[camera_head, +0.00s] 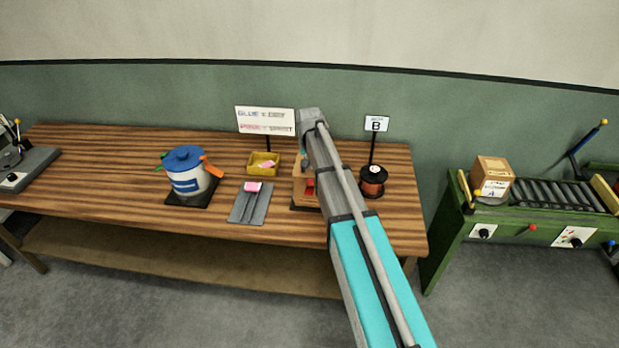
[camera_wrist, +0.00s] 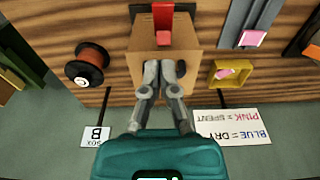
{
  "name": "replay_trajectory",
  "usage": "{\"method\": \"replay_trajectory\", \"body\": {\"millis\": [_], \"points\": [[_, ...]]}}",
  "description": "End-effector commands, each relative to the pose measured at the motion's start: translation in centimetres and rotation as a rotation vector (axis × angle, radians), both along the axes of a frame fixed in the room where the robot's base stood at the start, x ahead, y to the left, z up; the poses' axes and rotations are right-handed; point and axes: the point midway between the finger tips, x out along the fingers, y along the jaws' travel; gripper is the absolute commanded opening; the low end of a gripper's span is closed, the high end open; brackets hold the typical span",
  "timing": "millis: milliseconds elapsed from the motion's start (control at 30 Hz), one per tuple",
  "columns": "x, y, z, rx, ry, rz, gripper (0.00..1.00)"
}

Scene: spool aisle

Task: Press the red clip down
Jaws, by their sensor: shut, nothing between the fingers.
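The red clip (camera_wrist: 163,17) sits on a wooden box (camera_wrist: 196,42) on the table, near the top of the wrist view. In the head view the clip (camera_head: 309,187) shows as a small red patch beside my arm, which hides part of the box (camera_head: 298,189). My gripper (camera_wrist: 164,72) is shut and empty, with its fingertips over the near part of the box in the wrist view. A gap shows between the fingertips and the clip in that picture. I cannot tell whether the fingertips touch the box, or whether the clip is raised.
A copper spool (camera_wrist: 90,63) and the box B sign (camera_wrist: 96,135) stand on one side. A yellow tray (camera_wrist: 243,77) with a pink piece and the blue/pink sign (camera_wrist: 238,128) are on the other. A blue-lidded pot (camera_head: 190,178) stands further left on the table.

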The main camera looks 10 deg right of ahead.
Motion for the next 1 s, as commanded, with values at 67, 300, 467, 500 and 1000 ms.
{"method": "replay_trajectory", "body": {"millis": [67,300,467,500,1000], "points": [[1.1,0.0,1.1,0.000,-0.003,-0.010,0.00],[1.8,0.0,1.5,0.000,-0.007,-0.021,0.00],[1.8,-0.1,1.4,0.000,-0.007,-0.021,0.00],[1.8,-0.1,1.4,0.000,-0.007,-0.021,0.00],[1.9,-0.2,-0.2,0.000,-0.006,-0.021,0.00]]}}
